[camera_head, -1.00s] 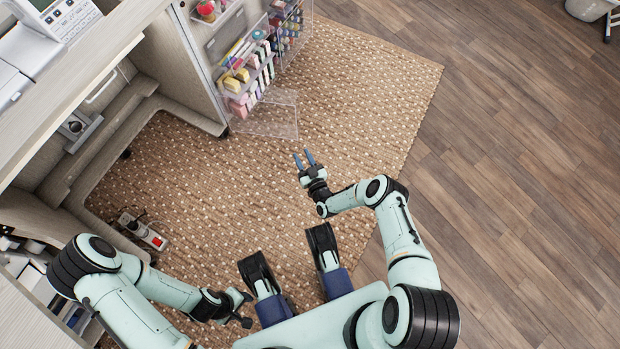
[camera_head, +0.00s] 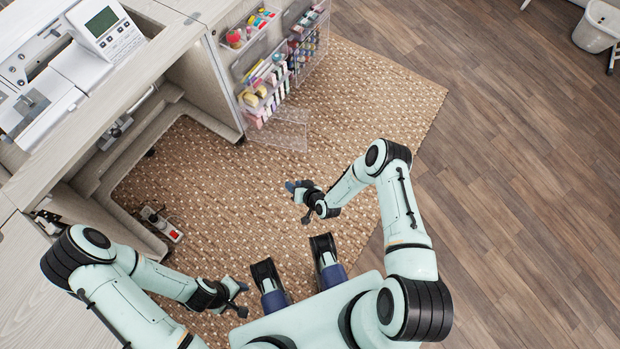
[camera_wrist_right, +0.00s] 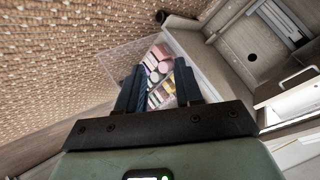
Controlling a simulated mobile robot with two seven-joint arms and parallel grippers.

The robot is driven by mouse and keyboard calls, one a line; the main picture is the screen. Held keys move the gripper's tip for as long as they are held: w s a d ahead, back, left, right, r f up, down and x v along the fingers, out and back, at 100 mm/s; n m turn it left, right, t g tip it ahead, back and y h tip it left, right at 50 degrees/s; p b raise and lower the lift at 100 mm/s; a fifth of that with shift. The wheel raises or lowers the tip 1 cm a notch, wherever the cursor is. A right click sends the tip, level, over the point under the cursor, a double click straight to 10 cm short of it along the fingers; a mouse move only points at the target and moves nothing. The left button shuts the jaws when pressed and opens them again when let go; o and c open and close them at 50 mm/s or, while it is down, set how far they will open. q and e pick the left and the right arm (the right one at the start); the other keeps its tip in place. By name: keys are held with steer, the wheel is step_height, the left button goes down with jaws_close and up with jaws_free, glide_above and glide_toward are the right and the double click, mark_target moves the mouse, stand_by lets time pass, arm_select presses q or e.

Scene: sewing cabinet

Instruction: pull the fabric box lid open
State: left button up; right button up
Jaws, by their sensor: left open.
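A clear box (camera_head: 265,100) on the cabinet's side holds fabric rolls in several colours. A transparent flap (camera_head: 284,130), which looks like the lid, juts from its lower part over the rug; I cannot tell how far open it is. In the right wrist view the rolls (camera_wrist_right: 159,66) show between my fingers, with a clear panel (camera_wrist_right: 122,58) beside them. My right gripper (camera_head: 291,187) is open and empty, below the flap in the head view and apart from it. My left gripper (camera_head: 243,299) is open and empty at the lower left, far from the box.
Other clear boxes hang on the cabinet (camera_head: 205,85) above and behind the fabric box. A power strip (camera_head: 163,225) lies on the rug (camera_head: 210,185) at the left. A sewing machine (camera_head: 75,65) stands on top. A bin (camera_head: 597,27) stands far right; the wooden floor (camera_head: 500,200) is clear.

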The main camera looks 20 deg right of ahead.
arm_select(q)
step_height(320, 180, up, 6)
steer(key=d+p, duration=0.1)
steer(key=p, duration=0.4)
steer(key=shift+w, duration=0.35)
arm_select(e)
steer(key=s+r+g, duration=0.4)
steer(key=s+r, duration=0.3)
steer(key=s, duration=0.4)
steer(key=shift+s+d+r+g, duration=0.2)
steer(key=shift+d+r+g, duration=0.15)
steer(key=shift+d+g, duration=0.1)
arm_select(q)
steer(key=shift+r, duration=0.1)
